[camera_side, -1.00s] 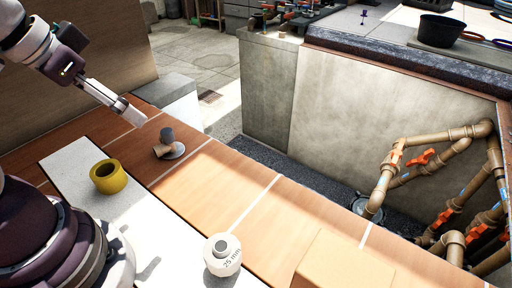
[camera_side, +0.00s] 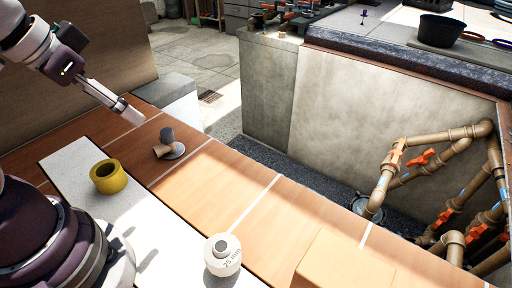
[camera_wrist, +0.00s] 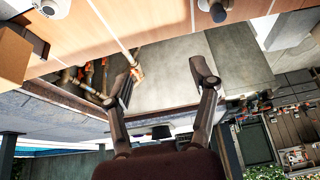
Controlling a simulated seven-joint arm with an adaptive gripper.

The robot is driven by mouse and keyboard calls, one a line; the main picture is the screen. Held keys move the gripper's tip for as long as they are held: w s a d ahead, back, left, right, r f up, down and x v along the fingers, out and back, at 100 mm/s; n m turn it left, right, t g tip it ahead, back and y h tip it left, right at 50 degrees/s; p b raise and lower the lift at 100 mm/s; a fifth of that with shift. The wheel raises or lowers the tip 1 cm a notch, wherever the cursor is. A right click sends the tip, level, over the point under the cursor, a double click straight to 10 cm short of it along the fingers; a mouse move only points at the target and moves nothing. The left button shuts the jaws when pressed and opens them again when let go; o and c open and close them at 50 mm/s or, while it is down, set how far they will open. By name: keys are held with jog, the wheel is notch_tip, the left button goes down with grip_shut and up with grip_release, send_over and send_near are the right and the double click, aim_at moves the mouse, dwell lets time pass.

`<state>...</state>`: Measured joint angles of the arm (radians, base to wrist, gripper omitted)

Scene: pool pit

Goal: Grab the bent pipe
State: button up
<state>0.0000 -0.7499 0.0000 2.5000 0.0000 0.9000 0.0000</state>
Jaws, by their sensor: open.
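A short bent pipe piece (camera_side: 163,150), brown with a grey end, rests at a round grey disc (camera_side: 175,152) on the tiled ledge. In the wrist view, a grey piece that seems to be the same one (camera_wrist: 217,11) is cut by the top edge. My gripper (camera_side: 132,116) is above the ledge, to the upper left of the pipe piece and apart from it. The wrist view shows its two fingers (camera_wrist: 165,82) spread wide with nothing between them.
A yellow ring (camera_side: 108,177) and a white roll marked 25 mm (camera_side: 222,256) stand nearby on the ledge. A tan box (camera_side: 340,268) is at the front. Brown pipes with orange valves (camera_side: 440,170) fill the pit at right. A wooden wall (camera_side: 80,50) rises behind my arm.

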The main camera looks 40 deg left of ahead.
aim_at(166, 132)
jog(key=a+f+n+y, duration=0.1)
jog(key=f+n+y, duration=0.2)
jog(key=f, duration=0.1)
jog(key=w+a+f+n+y, duration=0.1)
jog(key=a+f+n+y, duration=0.1)
jog(key=f, duration=0.3)
jog(key=w+a+f+n+g+y, duration=0.1)
jog(key=a+f+n+y, duration=0.1)
jog(key=f+n+y, duration=0.2)
jog(key=shift+f+n, duration=0.5)
jog(key=shift+f, duration=0.2)
jog(key=w+t, duration=0.1)
jog(key=t, duration=0.1)
jog(key=w+t+y, duration=0.1)
jog(key=shift+w+d+r+m+t, duration=0.1)
jog(key=shift+w+r+m+t, duration=0.2)
jog(key=shift+w+r+t, duration=0.2)
jog(key=shift+w+t, duration=0.45)
jog(key=shift+t, duration=0.15)
jog(key=x, duration=0.9)
jog(key=shift+a+f, duration=0.4)
jog(key=shift+a, duration=0.05)
grip_shut()
